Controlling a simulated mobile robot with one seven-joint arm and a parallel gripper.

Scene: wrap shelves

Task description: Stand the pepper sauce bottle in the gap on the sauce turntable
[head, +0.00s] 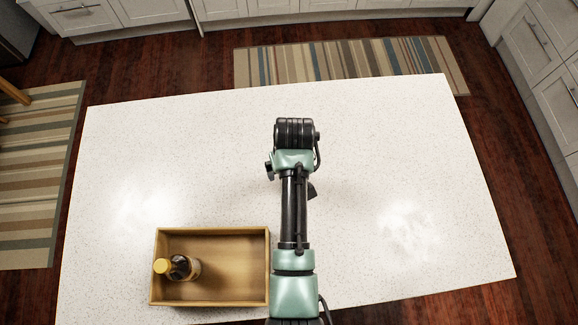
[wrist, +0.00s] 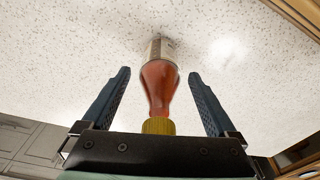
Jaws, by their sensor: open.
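A bottle of orange-red sauce (wrist: 160,85) with a yellow cap (wrist: 158,126) and a pale label stands on the white counter in the wrist view. It looks like the pepper sauce bottle, but its label cannot be read. My gripper (wrist: 160,73) is open, with one finger on each side of the bottle and visible space between. The cap is nearest to the gripper's palm. In the head view my arm hides this bottle and the gripper's fingers. The sauce turntable is not seen in either view.
A wooden crate (head: 212,231) sits at the counter's front left, beside my arm. A dark bottle (head: 184,267) with a yellow cap is inside it, leaning or seen at a slant. The rest of the white counter (head: 400,160) is clear on both sides of my arm.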

